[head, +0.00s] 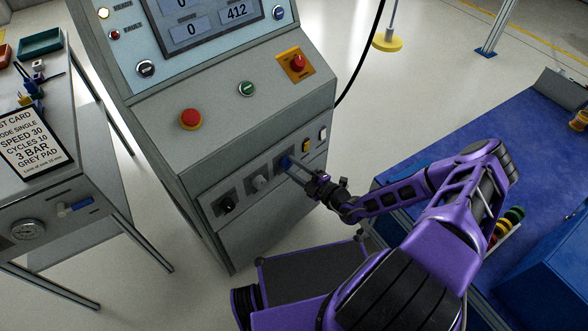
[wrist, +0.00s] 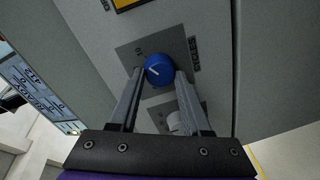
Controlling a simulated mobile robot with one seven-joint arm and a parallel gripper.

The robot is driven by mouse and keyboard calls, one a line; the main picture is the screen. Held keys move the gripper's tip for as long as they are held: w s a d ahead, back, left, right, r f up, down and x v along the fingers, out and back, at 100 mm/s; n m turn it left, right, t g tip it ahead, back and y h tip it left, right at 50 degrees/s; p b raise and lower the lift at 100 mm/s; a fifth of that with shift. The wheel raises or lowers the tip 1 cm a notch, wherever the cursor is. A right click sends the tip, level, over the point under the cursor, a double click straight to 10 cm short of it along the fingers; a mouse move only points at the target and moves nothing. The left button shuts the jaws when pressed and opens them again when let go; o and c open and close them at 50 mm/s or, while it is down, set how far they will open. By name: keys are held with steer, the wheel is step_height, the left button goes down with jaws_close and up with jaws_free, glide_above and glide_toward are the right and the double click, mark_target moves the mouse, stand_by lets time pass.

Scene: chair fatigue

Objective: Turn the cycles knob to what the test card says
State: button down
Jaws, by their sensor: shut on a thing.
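The blue knob (head: 285,162) is the rightmost of three knobs on the low front panel of the grey machine. In the wrist view the blue knob (wrist: 158,68) shows a short white pointer mark, and small markings on its dark plate (wrist: 194,55) are hard to read. My gripper (head: 289,166) is shut on this knob, one finger on each side; its fingers also show in the wrist view (wrist: 158,76). The test card (head: 33,143) at the left reads mode single, speed 30, cycles 10, 3 bar, grey pad.
A grey knob (head: 260,183) and a black knob (head: 227,204) sit left of the blue one. A yellow switch (head: 306,146) and a white switch (head: 322,133) sit right of it. A red stop button (head: 191,119) is above. A blue-topped bench (head: 470,125) stands at the right.

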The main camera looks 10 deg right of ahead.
steer(key=shift+m, duration=0.4)
steer(key=shift+c, duration=1.8)
jaws_free()
steer(key=shift+s, duration=0.1)
steer(key=p+v, duration=0.1)
steer(key=v, duration=1.6)
steer(key=shift+d, duration=0.15)
